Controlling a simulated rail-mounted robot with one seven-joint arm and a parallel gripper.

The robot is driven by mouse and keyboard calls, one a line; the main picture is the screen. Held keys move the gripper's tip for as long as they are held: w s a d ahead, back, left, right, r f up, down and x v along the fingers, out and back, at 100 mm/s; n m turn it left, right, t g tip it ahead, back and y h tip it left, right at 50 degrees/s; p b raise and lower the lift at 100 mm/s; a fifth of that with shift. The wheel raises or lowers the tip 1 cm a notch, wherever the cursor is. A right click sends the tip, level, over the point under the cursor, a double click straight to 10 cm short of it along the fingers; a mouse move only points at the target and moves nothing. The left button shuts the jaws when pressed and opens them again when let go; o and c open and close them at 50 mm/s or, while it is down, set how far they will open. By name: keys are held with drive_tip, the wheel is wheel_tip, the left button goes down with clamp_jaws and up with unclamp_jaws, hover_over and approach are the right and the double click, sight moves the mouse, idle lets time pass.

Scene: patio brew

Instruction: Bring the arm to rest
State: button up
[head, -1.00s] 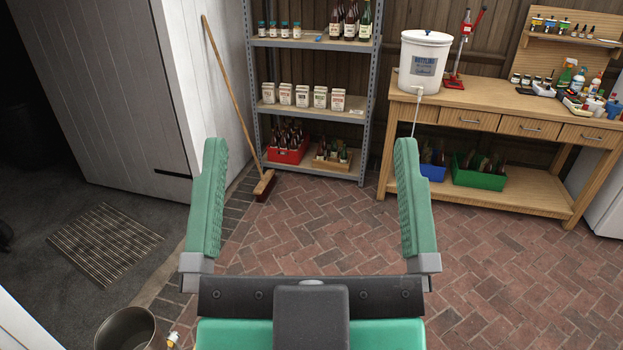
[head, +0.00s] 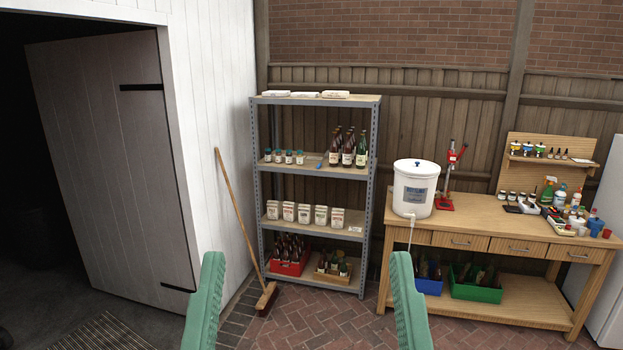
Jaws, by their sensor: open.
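My gripper (head: 306,300) shows at the bottom of the head view. Its two green fingers point up and stand wide apart, with nothing between them. Only the fingers show; the gripper's body is below the frame. The fingers overlap the view of the brick floor in front of a grey metal shelf unit (head: 369,195). They appear to touch nothing.
A wooden workbench (head: 460,222) with a white bottling bucket (head: 415,188) and a red capper (head: 447,180) stands at the right. A broom (head: 240,220) leans on the white wall beside an open shed door (head: 110,160). The brick floor (head: 325,318) ahead is clear.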

wheel_tip(320, 180, up, 8)
drive_tip(key=p, duration=0.3)
drive_tip(key=shift+p, duration=0.4)
